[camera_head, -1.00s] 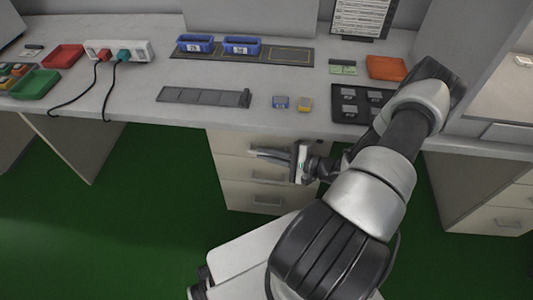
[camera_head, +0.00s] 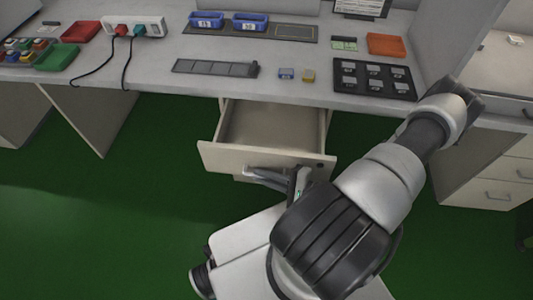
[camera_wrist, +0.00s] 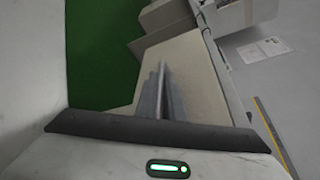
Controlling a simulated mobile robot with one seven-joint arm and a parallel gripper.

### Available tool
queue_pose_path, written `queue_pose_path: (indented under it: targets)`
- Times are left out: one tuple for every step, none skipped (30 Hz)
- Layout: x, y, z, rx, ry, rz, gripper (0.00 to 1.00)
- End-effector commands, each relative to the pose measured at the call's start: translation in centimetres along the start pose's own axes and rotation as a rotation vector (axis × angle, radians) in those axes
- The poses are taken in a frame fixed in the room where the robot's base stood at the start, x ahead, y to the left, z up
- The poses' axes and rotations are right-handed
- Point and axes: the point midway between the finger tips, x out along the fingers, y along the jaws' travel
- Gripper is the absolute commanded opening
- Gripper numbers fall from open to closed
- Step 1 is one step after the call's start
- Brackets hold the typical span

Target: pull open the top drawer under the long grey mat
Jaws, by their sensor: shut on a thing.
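The top drawer (camera_head: 272,130) under the desk is pulled out, and its inside looks empty in the head view. Its pale front panel (camera_head: 225,157) faces me; it also shows in the wrist view (camera_wrist: 190,75). The long grey mat (camera_head: 214,68) lies on the desktop above the drawer. My gripper (camera_head: 252,174) is at the front panel, with its fingers together at the handle. The handle itself is hidden by the fingers. In the wrist view the fingers (camera_wrist: 161,90) are close together against the panel.
On the desk are blue bins (camera_head: 250,21), a black tray (camera_head: 372,79), small blue and yellow blocks (camera_head: 308,76), an orange tray (camera_head: 392,44) and a power strip (camera_head: 133,26) with cables. Green floor (camera_head: 110,200) is clear at the left.

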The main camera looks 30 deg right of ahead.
Motion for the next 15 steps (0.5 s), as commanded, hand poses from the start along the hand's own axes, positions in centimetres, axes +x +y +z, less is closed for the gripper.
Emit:
queue_pose_path:
  targets:
    - [-0.6,0.7,1.5,0.007,0.000,-0.003,0.00]
    - [-0.9,1.1,2.1,0.008,0.001,-0.003,0.00]
    - [-1.2,1.8,2.9,0.007,0.001,-0.003,0.00]
    - [-1.4,2.2,3.5,0.006,0.001,-0.003,0.00]
    - [-1.7,2.6,4.1,0.006,0.001,-0.003,0.00]
    - [-2.0,3.1,4.7,0.005,0.001,-0.003,0.00]
    - [-2.2,3.5,5.2,0.003,0.001,-0.003,0.00]
    - [-2.3,3.8,5.7,0.003,0.000,-0.003,0.00]
    - [-2.6,4.2,6.2,0.003,0.001,-0.003,0.00]
    - [-2.7,4.5,6.5,0.002,0.001,-0.004,0.00]
    - [-2.9,4.7,6.8,0.002,0.001,-0.003,0.00]
    - [-3.0,5.0,7.2,0.002,0.001,-0.003,0.00]
    - [-3.1,5.2,7.5,0.001,0.001,-0.003,0.00]
    - [-3.2,5.4,7.6,-0.001,0.001,-0.003,0.00]
    - [-3.3,5.5,7.9,-0.001,0.001,-0.003,0.00]
